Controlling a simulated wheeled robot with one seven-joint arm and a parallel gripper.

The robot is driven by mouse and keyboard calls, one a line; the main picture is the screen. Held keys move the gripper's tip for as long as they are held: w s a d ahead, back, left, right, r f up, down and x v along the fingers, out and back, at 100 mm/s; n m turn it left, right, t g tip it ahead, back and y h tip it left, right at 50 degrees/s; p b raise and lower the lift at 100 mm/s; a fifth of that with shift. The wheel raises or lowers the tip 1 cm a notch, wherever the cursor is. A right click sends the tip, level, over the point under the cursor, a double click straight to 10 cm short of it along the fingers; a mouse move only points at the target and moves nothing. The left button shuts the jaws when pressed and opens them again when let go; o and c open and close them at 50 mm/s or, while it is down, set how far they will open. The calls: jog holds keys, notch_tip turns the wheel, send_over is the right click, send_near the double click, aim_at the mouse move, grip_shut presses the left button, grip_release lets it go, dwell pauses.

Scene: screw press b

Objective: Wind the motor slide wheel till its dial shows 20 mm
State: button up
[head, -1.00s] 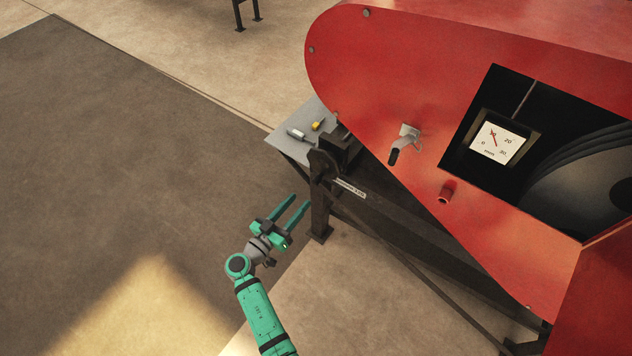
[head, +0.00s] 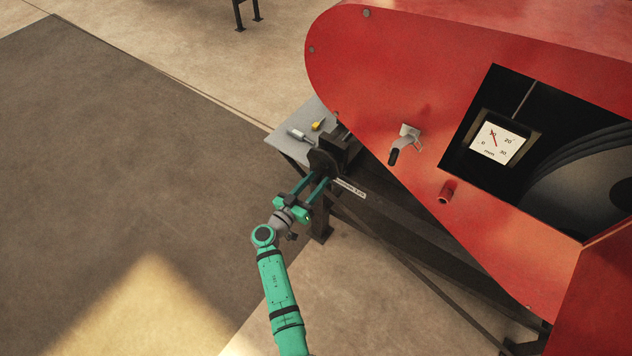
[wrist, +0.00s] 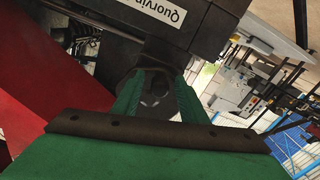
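The motor slide wheel looks to be the small dark disc (head: 321,163) at the left end of the dark slide under the red guard. My gripper (head: 316,183) is at the near side of the disc, its two green fingers still spread. In the wrist view the fingers (wrist: 157,95) stand on either side of a dark rounded part; I cannot tell whether they touch it. The square white dial (head: 497,143) is marked 0, 10, 20, 30 and mm. Its red needle points up-left, close to the 10.
The red guard (head: 400,60) fills the right, with a dark-gripped lever (head: 400,148) and a red stub (head: 447,192). A grey bench top (head: 283,139) holds small items behind the wheel. Dark frame legs and a diagonal brace stand below. The floor at left is clear.

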grip_shut()
jog(key=shift+s+d, duration=0.1)
